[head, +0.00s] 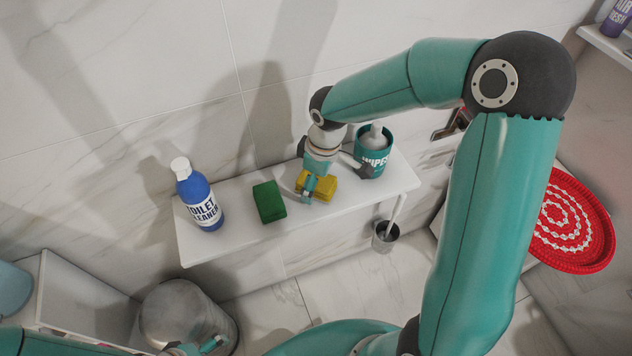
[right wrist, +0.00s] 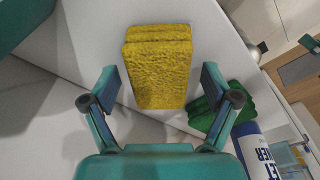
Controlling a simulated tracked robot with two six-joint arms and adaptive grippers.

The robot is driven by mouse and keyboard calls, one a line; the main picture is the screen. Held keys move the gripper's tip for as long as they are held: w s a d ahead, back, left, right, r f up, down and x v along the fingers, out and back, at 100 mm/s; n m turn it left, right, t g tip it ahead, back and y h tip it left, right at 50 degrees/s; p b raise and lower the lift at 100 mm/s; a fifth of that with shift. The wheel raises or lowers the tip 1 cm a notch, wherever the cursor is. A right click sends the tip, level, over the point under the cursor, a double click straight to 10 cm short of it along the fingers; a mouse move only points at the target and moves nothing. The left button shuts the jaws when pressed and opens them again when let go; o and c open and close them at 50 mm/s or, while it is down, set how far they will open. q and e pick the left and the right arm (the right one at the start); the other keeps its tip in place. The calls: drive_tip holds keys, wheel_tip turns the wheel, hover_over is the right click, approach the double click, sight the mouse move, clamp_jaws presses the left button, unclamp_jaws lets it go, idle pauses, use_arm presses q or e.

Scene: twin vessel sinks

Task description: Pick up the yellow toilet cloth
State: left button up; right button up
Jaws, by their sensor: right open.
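The yellow cloth (head: 328,186) is a folded, thick pad lying on the white wall shelf (head: 246,236). In the head view it is partly hidden by my right gripper (head: 330,180). In the right wrist view the yellow cloth (right wrist: 158,66) is fully visible, just ahead of the right gripper (right wrist: 158,76). The two fingers are spread wide, one on each side of its near part, with visible gaps and nothing held. My left gripper (head: 197,348) shows only in part at the bottom left edge, far from the shelf; its jaw state is unclear.
On the shelf, a green pad (head: 269,202) lies left of the yellow cloth, with a blue toilet cleaner bottle (head: 199,196) farther left. A teal wipes tub (head: 373,152) stands close on the right. A metal bin (head: 185,312) and a small metal cup (head: 385,237) are lower down.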

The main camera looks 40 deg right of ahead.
drive_tip(key=c, duration=1.3)
drive_tip(key=shift+o, duration=0.2)
drive_tip(key=shift+r, duration=0.1)
wheel_tip(320, 180, up, 20)
